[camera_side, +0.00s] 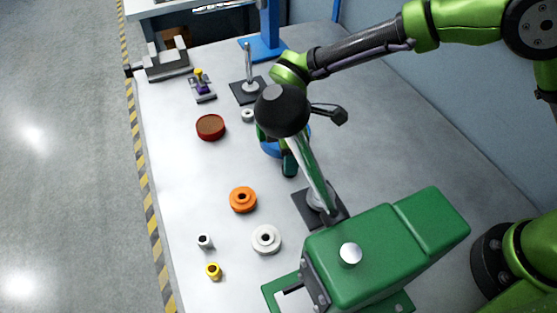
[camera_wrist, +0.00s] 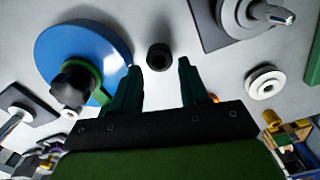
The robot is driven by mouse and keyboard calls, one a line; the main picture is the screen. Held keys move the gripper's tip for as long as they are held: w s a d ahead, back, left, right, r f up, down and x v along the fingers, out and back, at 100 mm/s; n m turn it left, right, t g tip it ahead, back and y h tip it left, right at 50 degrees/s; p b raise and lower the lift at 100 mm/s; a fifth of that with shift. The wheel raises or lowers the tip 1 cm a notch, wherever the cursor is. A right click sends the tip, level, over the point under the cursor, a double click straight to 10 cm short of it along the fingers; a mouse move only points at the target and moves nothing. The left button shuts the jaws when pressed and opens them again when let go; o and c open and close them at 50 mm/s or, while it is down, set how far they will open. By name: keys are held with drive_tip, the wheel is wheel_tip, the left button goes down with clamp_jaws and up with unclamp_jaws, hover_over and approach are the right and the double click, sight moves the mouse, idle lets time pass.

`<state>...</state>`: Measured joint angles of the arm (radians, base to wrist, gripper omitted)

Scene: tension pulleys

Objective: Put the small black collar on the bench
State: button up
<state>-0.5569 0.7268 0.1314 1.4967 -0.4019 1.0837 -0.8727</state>
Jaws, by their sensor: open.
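The small black collar (camera_wrist: 159,60) shows in the wrist view, a dark ring with its hole visible, on the pale bench surface. My gripper (camera_wrist: 159,66) is open, with its two dark green fingertips on either side of the collar and bare bench showing between each finger and it. In the side view my gripper (camera_side: 289,163) is low over the bench (camera_side: 350,140), partly hidden behind a black ball knob. I cannot make out the collar there.
A blue disc (camera_wrist: 75,50) lies close left of the collar. The black ball knob (camera_side: 282,110) tops a post near my gripper. Orange (camera_side: 242,200) and white (camera_side: 266,239) pulleys, a red round piece (camera_side: 210,127) and a green machine (camera_side: 380,250) stand around.

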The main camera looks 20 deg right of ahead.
wheel_tip(320, 180, up, 9)
drive_tip(key=s+d+r+m+t+y, duration=0.1)
drive_tip(key=d+r+m, duration=0.4)
drive_tip(key=d+r, duration=0.35)
drive_tip(key=s+d+r+m+t, duration=0.1)
drive_tip(key=s+d+m+t, duration=0.2)
drive_tip(key=s+d+m, duration=0.4)
drive_tip(key=s+d+r+m+t+y, duration=0.1)
drive_tip(key=s+d+r+m+t, duration=0.1)
drive_tip(key=s+d+m, duration=0.5)
drive_tip(key=d+t, duration=0.1)
drive_tip(key=d, duration=0.2)
drive_tip(key=shift+s+d+r, duration=0.2)
drive_tip(key=shift+s+d, duration=0.05)
drive_tip(key=shift+d, duration=0.15)
